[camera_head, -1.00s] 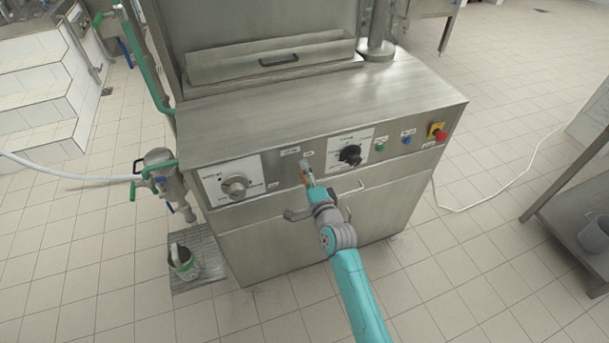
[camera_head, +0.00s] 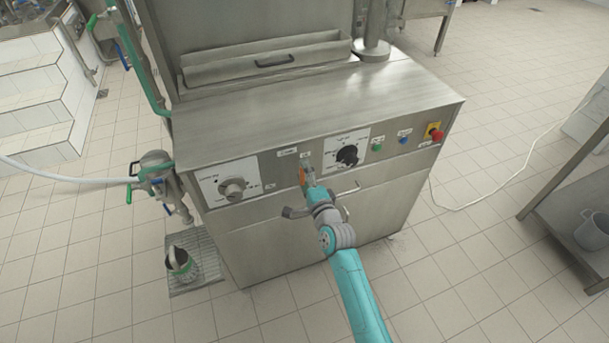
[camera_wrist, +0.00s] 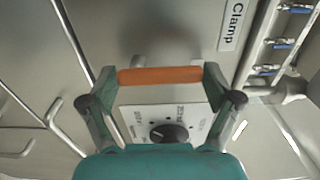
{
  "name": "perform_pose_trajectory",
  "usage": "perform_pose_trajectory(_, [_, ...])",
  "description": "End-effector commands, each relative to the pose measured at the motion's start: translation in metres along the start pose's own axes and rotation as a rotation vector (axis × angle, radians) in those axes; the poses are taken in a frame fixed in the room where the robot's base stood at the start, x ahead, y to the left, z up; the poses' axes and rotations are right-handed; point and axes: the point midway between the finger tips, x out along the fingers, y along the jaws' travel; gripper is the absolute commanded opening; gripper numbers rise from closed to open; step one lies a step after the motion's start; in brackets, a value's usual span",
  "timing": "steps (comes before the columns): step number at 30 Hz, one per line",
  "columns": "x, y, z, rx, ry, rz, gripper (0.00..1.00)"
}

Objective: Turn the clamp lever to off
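The clamp lever has an orange handle (camera_head: 302,175) on the front panel of the steel machine. In the wrist view the orange handle (camera_wrist: 160,75) lies crosswise between my fingertips, below the "Clamp" label (camera_wrist: 234,22) in the picture. My gripper (camera_head: 307,178) is at the lever in the head view. In the wrist view its fingers (camera_wrist: 160,82) are spread wide, one at each end of the handle. I cannot tell whether they touch it. The lever's pivot and the off mark cannot be made out.
A black dial (camera_head: 347,155) sits right of the lever and a grey dial (camera_head: 233,187) left of it. Green (camera_head: 377,147), blue (camera_head: 403,140) and red (camera_head: 436,134) buttons are farther right. Cabinet handles (camera_head: 347,189) stick out below.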

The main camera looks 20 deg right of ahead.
Motion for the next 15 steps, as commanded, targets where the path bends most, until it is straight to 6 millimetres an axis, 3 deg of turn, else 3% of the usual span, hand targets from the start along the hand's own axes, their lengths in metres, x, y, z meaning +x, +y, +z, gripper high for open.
perform_pose_trajectory(11, [-0.001, 0.001, 0.0, -0.001, -0.001, 0.001, 1.0])
perform_pose_trajectory(15, [-0.011, 0.001, 0.0, -0.001, -0.001, 0.002, 1.0])
